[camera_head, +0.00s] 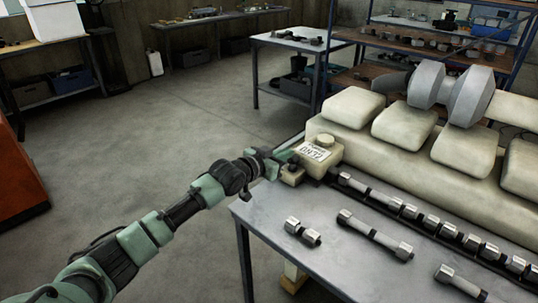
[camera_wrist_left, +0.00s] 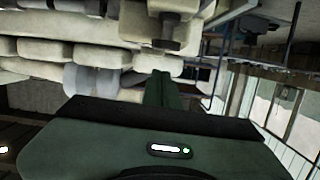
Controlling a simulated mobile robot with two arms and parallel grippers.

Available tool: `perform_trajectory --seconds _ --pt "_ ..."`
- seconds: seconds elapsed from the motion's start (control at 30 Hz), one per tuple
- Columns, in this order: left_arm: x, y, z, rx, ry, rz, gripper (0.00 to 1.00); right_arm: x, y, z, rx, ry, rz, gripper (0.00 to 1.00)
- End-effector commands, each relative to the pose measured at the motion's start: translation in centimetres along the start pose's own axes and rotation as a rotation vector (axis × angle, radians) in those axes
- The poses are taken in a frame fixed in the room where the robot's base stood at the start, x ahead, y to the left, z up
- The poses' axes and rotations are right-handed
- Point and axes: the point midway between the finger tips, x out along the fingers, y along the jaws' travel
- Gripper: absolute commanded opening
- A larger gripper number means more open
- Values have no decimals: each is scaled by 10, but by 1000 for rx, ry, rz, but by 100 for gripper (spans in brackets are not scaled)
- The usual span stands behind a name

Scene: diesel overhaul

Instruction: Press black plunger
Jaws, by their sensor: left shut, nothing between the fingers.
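The black plunger (camera_head: 292,167) is a small dark knob on a low beige block at the left end of the cream engine (camera_head: 345,143). In the left wrist view, which looks upside down, a dark knob that seems to be the plunger (camera_wrist_left: 166,28) shows on a cream block near the top. My left gripper (camera_head: 284,154) is shut and empty, right beside the plunger in the head view. Its closed green fingers (camera_wrist_left: 158,88) point toward the knob in the wrist view, with a gap visible in the picture. I cannot tell contact from the head view. My right gripper is out of view.
The engine stands on a grey metal table (camera_head: 325,245) with several metal bolts and short shafts (camera_head: 375,235) along its front. A labelled beige box with a round cap (camera_head: 322,147) stands close behind the plunger. Open floor (camera_head: 150,165) lies to the left.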

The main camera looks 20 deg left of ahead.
Motion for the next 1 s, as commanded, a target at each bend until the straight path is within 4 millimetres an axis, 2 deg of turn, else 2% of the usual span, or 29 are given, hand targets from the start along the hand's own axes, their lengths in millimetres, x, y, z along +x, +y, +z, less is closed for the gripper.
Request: perform_trajectory --seconds 0.03,0.2,0.4,0.57,1.0 --pt "-11 0 5 3 -1 1 0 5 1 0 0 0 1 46" --pt "-45 0 4 4 1 0 0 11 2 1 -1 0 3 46" --pt "-70 0 2 1 2 -1 0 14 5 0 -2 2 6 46" --pt "-76 0 1 1 3 0 0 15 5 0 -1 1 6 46" --pt "-76 0 0 1 4 0 0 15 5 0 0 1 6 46"
